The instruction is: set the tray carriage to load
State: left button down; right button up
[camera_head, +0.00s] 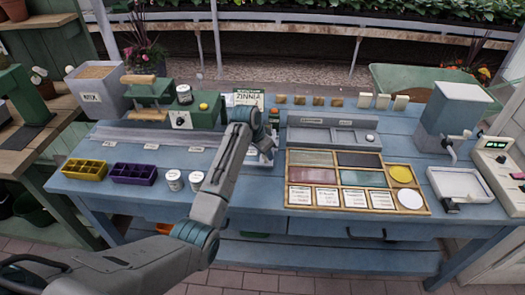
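A long grey rail (150,134) lies across the left half of the blue bench, with small white labels along its front edge, too small to read. A green machine (205,118) with wooden handles stands behind it. I cannot tell for sure which part is the tray carriage. A yellow cell tray (84,169) and a purple cell tray (133,174) sit in front of the rail, apart from it. My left gripper (268,150) is over the bench's middle, right of the rail, near a whitish item; its fingers are too small and partly hidden to judge. My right gripper is out of view.
Two white tins (173,180) stand by the purple tray. A wooden divided box (345,182) fills the middle right. A grey-blue crank machine (453,112) and a white keypad device (500,168) stand at right. A Zinnia packet (248,97) stands behind my gripper.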

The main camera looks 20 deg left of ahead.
pick_arm(q)
jog(key=shift+d+r, duration=0.1)
jog(key=shift+d, duration=0.1)
jog(key=c, duration=1.1)
grip_release()
jog(key=shift+w+d, duration=0.1)
jog(key=shift+d, duration=0.05)
jog(key=shift+a+r, duration=0.25)
jog(key=shift+r, duration=0.15)
jog(key=b+v, duration=0.2)
jog(key=v, duration=0.8)
jog(key=shift+d+f, duration=0.1)
jog(key=shift+d, duration=0.05)
jog(key=shift+f, duration=0.1)
